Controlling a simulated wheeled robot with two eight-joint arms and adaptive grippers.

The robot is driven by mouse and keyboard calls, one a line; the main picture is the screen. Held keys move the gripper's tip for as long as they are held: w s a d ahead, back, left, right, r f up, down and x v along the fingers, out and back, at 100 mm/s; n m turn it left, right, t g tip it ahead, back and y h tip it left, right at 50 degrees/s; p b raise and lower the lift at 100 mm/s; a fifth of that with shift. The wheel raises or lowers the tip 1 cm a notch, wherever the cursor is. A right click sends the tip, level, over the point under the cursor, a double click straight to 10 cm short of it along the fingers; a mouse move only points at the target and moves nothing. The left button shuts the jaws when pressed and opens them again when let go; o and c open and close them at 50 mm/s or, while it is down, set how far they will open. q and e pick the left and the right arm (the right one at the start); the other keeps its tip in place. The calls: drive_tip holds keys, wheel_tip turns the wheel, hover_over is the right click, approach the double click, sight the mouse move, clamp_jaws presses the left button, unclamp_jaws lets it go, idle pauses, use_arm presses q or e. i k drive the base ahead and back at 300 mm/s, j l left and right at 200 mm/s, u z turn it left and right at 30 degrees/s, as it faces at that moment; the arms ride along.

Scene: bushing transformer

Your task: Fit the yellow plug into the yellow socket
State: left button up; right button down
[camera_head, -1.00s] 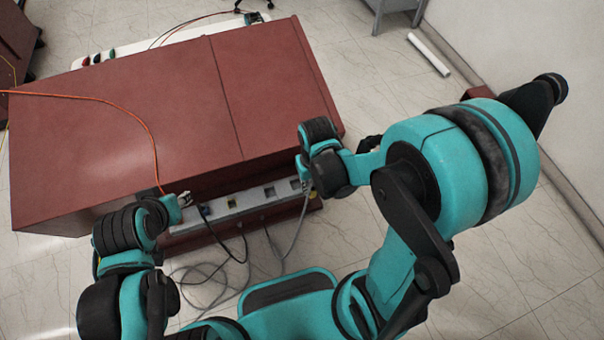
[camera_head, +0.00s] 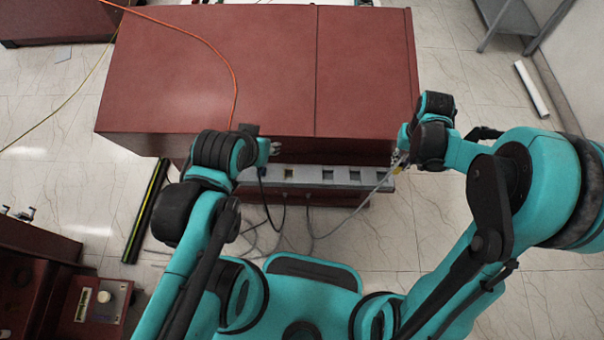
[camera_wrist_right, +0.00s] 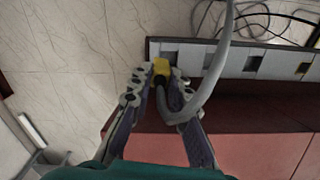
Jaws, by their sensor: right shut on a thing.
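The yellow plug (camera_wrist_right: 161,68) is between the fingertips of my right gripper (camera_wrist_right: 160,74), which is shut on it; a thick grey cable loops from it. In the head view my right gripper (camera_head: 402,155) is at the right end of the grey socket panel (camera_head: 340,185).
The panel is on the front of a large red cabinet (camera_head: 210,75). A black cable (camera_head: 263,190) hangs from the panel's left part, and loose cables lie on the floor below. An orange cable (camera_head: 215,50) crosses the cabinet top. A red console (camera_head: 60,285) stands at lower left.

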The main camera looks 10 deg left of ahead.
sight(277, 175)
drive_tip(key=j+z, duration=0.4)
drive_tip(key=j, duration=0.15)
drive_tip(key=j+z, duration=0.4)
drive_tip(key=j, duration=0.15)
drive_tip(key=k+j, duration=0.1)
drive_tip(key=j, duration=0.3)
drive_tip(key=j+z, duration=0.1)
drive_tip(key=j, duration=0.35)
drive_tip(key=k+j, duration=0.2)
drive_tip(key=j, duration=0.2)
